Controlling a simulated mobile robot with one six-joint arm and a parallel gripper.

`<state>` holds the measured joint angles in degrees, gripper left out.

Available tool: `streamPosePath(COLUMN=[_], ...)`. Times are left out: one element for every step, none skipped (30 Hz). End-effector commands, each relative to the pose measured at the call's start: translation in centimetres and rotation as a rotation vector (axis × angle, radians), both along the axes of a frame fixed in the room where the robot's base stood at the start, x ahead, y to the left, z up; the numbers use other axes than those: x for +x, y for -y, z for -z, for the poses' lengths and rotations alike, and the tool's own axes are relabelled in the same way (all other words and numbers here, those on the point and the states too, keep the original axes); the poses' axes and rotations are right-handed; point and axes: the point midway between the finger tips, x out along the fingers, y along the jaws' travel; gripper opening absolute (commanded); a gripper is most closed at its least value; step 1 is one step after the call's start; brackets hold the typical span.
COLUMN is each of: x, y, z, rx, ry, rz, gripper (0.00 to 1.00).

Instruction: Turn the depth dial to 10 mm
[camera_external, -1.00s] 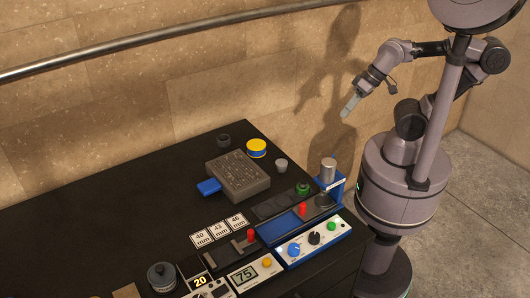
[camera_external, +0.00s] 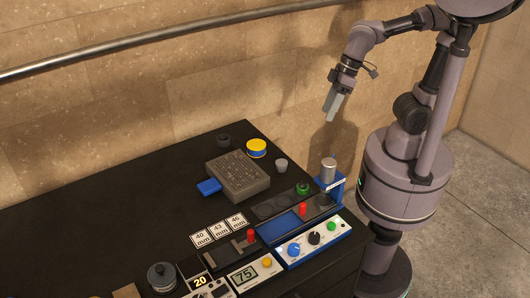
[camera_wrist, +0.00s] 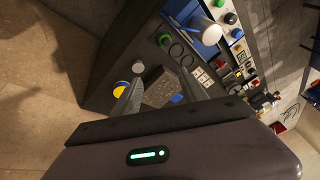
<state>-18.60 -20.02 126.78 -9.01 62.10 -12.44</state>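A blue and white control panel (camera_external: 312,243) sits at the table's front right edge. It carries a blue knob (camera_external: 294,250), a black knob (camera_external: 314,238) and a green button (camera_external: 332,226). I cannot read its markings, so I cannot tell which knob is the depth dial. My gripper (camera_external: 331,115) hangs in the air above and behind the table's right end, well away from the panel. In the wrist view my gripper (camera_wrist: 160,78) has its two fingers apart with nothing held. The panel lies near the top right there, small and tilted.
A press with a metal cylinder (camera_external: 328,171) stands beside the panel. A grey block with blue handle (camera_external: 238,177), a yellow-topped tin (camera_external: 256,147), number cards (camera_external: 218,231) and a display reading 75 (camera_external: 244,275) are on the black table (camera_external: 110,215). A rail (camera_external: 150,51) runs along the wall.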

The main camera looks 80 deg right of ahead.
Motion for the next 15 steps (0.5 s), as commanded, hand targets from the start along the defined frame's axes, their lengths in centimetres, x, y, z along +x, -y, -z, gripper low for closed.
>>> streamPosePath(x=[1.7,2.4,3.0,3.0,2.8,2.2,1.6,1.0,0.1,-0.5,-1.0,-1.4,-1.6,-1.8,-1.8], y=[-4.8,-7.7,-11.7,-14.7,-17.5,-20.9,-23.2,-25.1,-27.2,-28.4,-29.4,-30.2,-30.6,-30.8,-30.9], z=[-1.3,-1.4,-1.0,-0.5,0.1,1.1,1.9,2.7,3.6,4.3,4.8,5.3,5.7,6.0,6.7], rx=[-0.067,-0.109,-0.163,-0.202,-0.239,-0.283,-0.312,-0.339,-0.366,-0.385,-0.398,-0.41,-0.416,-0.42,-0.422], ry=[-0.037,-0.049,-0.063,-0.071,-0.077,-0.084,-0.086,-0.087,-0.088,-0.089,-0.089,-0.088,-0.088,-0.088,-0.088], rz=[-0.199,-0.317,-0.47,-0.579,-0.678,-0.799,-0.879,-0.947,-1.024,-1.069,-1.103,-1.137,-1.152,-1.16,-1.165], gripper=[0.53,0.53,0.53,0.53,0.53,0.53,0.53,0.53,0.53,0.53,0.53,0.53,0.53,0.53,0.53])
